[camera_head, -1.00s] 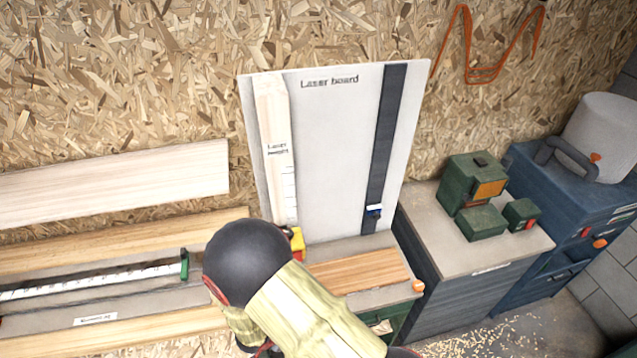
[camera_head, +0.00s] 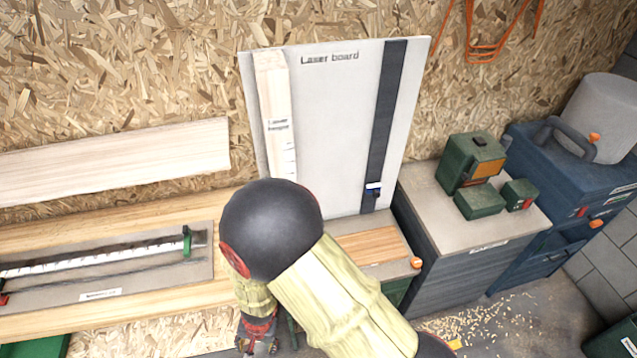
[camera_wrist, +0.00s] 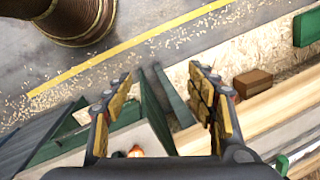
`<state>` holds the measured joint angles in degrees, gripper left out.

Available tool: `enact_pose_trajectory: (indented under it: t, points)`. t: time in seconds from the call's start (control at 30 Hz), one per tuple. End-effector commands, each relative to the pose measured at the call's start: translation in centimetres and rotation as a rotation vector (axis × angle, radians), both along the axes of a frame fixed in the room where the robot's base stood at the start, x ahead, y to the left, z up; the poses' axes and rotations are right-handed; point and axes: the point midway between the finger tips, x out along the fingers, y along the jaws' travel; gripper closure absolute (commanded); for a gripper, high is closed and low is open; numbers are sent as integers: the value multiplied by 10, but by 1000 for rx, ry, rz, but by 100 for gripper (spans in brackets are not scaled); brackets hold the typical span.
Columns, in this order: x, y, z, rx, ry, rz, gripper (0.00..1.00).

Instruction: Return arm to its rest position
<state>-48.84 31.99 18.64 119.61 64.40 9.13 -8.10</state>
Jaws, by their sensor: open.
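My arm reaches across the lower middle of the head view, with its dark round joint in front of the workbench (camera_head: 150,300). My gripper (camera_head: 258,343) shows only in part at the bottom edge there, below the bench's front. In the wrist view my gripper (camera_wrist: 162,100) is open, with its two yellow-padded fingers wide apart. Nothing is between the pads; floor, a green frame (camera_wrist: 155,105) and the bench edge lie beyond them.
The laser board (camera_head: 335,120) stands upright behind my arm. A measuring rail (camera_head: 100,262) lies on the bench at left. Grey cabinet (camera_head: 445,255) with green devices (camera_head: 470,165) stands at right. Wood chips litter the floor (camera_wrist: 200,50), crossed by a yellow line (camera_wrist: 130,48).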

Motion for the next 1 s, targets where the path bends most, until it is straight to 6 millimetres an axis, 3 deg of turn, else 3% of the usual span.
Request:
enact_pose_trajectory:
  t: [0.17,0.37,0.6,1.0]
  points:
    - [-4,-7,56,84,57,141,43]
    - [-2,-51,121,116,67,286,43]
    - [3,-133,177,70,3,382,43]
    - [2,-280,232,-103,-235,344,43]
